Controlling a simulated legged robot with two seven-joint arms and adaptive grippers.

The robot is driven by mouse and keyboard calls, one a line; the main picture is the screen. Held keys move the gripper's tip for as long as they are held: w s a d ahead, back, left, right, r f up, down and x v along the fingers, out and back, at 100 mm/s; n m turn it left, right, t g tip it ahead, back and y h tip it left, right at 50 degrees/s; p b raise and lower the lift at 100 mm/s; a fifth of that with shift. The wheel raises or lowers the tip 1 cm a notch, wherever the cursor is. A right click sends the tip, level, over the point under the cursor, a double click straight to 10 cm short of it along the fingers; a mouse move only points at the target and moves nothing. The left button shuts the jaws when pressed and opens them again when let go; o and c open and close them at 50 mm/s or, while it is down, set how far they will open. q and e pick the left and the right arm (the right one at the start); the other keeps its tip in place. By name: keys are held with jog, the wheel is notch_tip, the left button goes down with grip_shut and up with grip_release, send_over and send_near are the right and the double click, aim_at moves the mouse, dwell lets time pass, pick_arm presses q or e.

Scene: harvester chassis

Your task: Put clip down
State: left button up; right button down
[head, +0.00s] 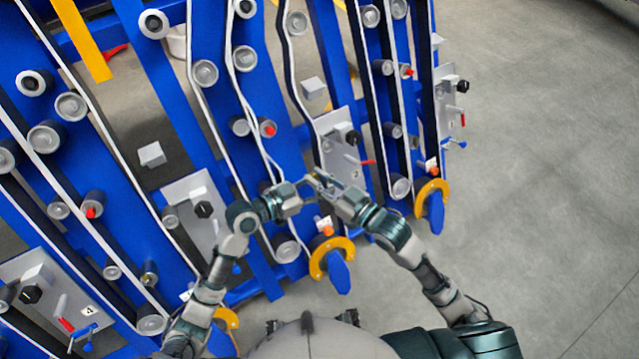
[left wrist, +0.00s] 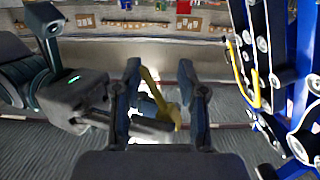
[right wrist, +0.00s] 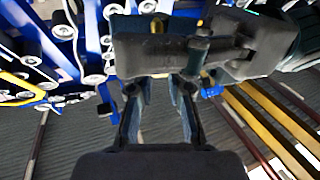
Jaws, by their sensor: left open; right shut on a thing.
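My left gripper (head: 306,186) and right gripper (head: 328,186) meet tip to tip in front of the blue chassis in the head view. A small yellowish piece, which looks like the clip (head: 318,181), is between them. In the left wrist view a bent yellow clip (left wrist: 160,98) shows between the open fingers of my left gripper (left wrist: 160,95), with my right gripper (left wrist: 150,128) reaching in from the left. My right gripper (right wrist: 158,90) is shut on the clip, though its grip is mostly hidden in the right wrist view.
The blue chassis (head: 180,95) carries several grey rollers, white belts and light grey panels (head: 345,150) with black knobs and red levers. Yellow-ringed blue parts (head: 335,262) stick out at its near edge. Grey floor (head: 540,180) is clear on the right.

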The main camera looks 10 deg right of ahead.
pick_arm(q)
grip_shut()
pick_arm(e)
jog(key=c, duration=1)
grip_release()
